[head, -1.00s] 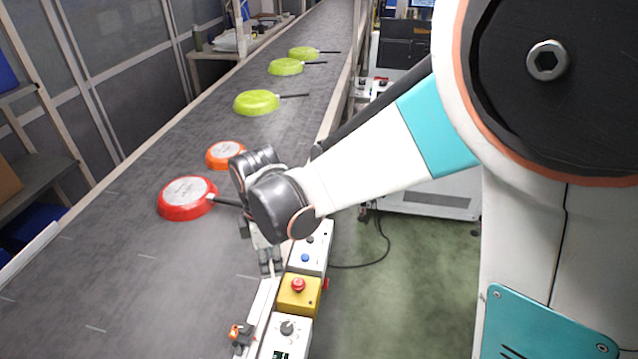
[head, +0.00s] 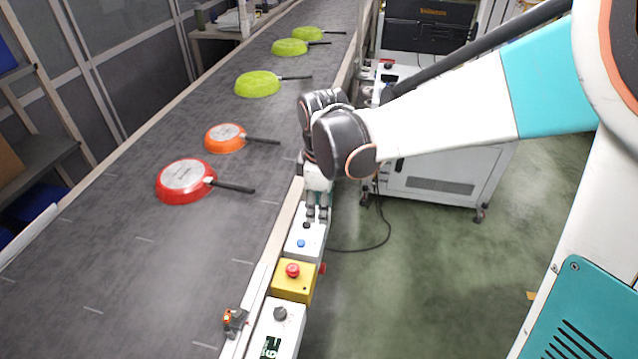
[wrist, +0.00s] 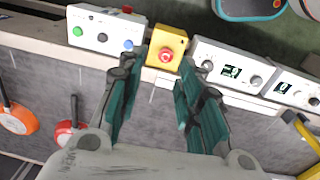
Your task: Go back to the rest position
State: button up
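My gripper (head: 317,213) hangs over the right edge of the conveyor, above the control boxes, in the head view. In the wrist view my gripper (wrist: 160,85) shows its two fingers apart with nothing between them. The conveyor (head: 140,275) carries upside-down pans. A red pan (head: 186,181) and an orange pan (head: 225,138) lie nearest, left of my gripper. Both show at the left of the wrist view, the orange pan (wrist: 18,119) and part of the red pan (wrist: 66,134).
Several green pans (head: 258,84) lie farther up the belt. A yellow emergency-stop box (head: 293,281) and white control boxes (head: 275,328) line the belt's right edge. A grey-white machine (head: 450,175) stands behind my arm. The green floor (head: 430,290) at right is clear.

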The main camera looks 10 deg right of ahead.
jog(key=shift+d+r, duration=0.1)
jog(key=shift+d, duration=0.1)
dwell(0.4)
jog(key=s+d+r+m+t+b, duration=0.2)
jog(key=s+d+m+t, duration=0.1)
jog(key=s+d+m, duration=0.3)
jog(key=s+d+r+m+t+b, duration=0.2)
jog(key=s+d+m, duration=0.3)
jog(key=s+m, duration=0.3)
jog(key=shift+s+d+r+t+b, duration=0.35)
jog(key=shift+s+r+t, duration=0.25)
jog(key=shift+s+t, duration=0.2)
